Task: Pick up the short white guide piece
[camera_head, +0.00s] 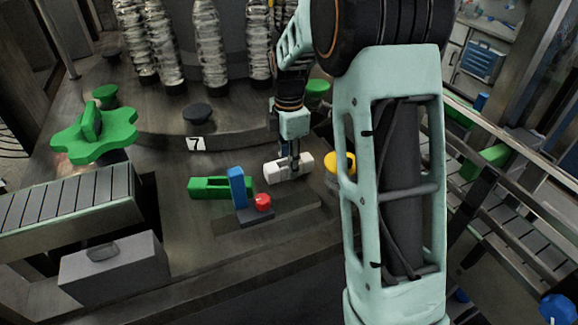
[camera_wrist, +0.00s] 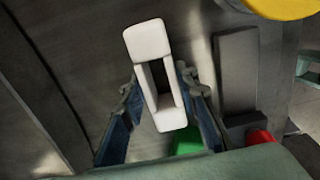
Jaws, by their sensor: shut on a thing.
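The short white guide piece (camera_head: 275,172) is a small block with a slot through its middle. In the head view it is at the centre of the dark machine top, just right of the green guide piece. My gripper (camera_head: 293,170) points down at it and is shut on it. In the wrist view the white guide piece (camera_wrist: 147,40) lies between the two blue fingers of my gripper (camera_wrist: 160,100), with one finger along each long side. I cannot tell whether it touches the surface under it.
A green guide piece (camera_head: 208,187), a blue upright block (camera_head: 237,188) and a red knob (camera_head: 263,202) stand close by on the left. A yellow round part (camera_head: 341,162) is close on the right. Clear bottles (camera_head: 208,45) stand behind. A grey box (camera_head: 115,270) is front left.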

